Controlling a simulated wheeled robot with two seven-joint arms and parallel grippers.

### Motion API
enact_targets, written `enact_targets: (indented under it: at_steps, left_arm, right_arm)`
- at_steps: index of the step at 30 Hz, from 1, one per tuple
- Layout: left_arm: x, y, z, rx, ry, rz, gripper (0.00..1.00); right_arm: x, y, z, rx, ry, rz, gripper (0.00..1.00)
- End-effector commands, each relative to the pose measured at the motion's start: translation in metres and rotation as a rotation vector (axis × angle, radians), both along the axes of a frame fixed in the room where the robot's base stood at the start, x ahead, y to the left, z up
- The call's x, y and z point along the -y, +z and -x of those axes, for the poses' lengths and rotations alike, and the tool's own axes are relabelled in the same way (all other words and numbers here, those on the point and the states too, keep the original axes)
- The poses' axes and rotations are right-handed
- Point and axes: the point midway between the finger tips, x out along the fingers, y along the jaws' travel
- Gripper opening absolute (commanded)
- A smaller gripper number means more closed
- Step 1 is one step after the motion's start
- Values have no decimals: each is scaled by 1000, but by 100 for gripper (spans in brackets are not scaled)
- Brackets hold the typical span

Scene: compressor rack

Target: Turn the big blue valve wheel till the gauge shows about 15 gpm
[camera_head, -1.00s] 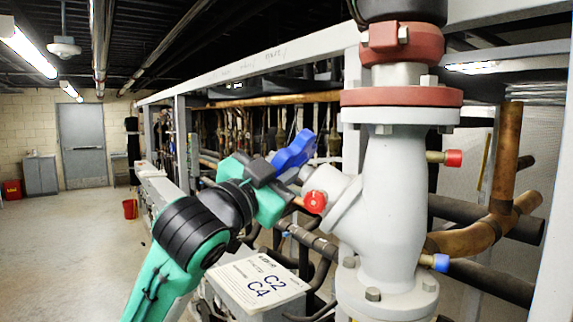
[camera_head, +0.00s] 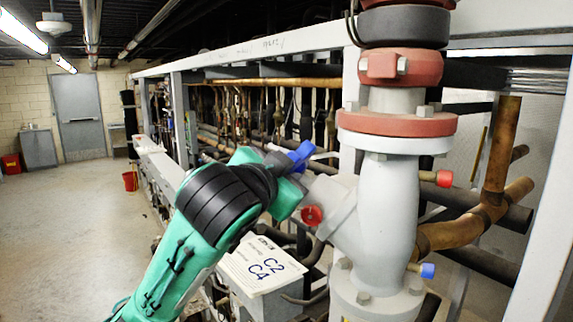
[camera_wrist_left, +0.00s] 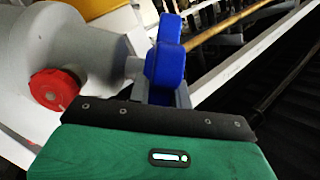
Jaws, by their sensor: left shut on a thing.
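The blue valve wheel (camera_head: 301,155) sits on the angled stem of a large grey valve body (camera_head: 387,205), left of the body. My left gripper (camera_head: 290,172) comes in from the lower left and is shut on the wheel, covering part of it. In the left wrist view the blue wheel (camera_wrist_left: 166,58) rises just beyond my dark gripper edge, and its lower part is hidden. No gauge can be made out in either view. My right gripper is not in view.
A red cap (camera_head: 312,216) sits on the valve neck close below my gripper. A grey box with a C2 C4 label (camera_head: 262,265) is below. Copper pipes (camera_head: 490,205) run at the right. Open floor (camera_head: 70,230) lies at the left.

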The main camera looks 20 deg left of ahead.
Motion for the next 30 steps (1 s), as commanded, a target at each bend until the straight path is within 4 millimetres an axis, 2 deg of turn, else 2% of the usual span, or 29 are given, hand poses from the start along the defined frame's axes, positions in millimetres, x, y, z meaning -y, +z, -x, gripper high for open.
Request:
enact_targets:
  at_steps: [14, 15, 18, 26, 30]
  left_arm:
    - [0, 0, 0, -18, 11, -2, 0]
    - [0, 0, 0, -18, 11, -2, 24]
    - [0, 0, 0, -17, 11, -2, 42]
    - [0, 0, 0, -17, 11, -2, 42]
    - [0, 0, 8, -14, 10, -1, 42]
  right_arm:
    - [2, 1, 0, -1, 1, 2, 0]
    - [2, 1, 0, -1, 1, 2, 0]
    - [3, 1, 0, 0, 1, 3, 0]
    - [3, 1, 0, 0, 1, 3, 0]
    - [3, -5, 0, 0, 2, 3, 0]
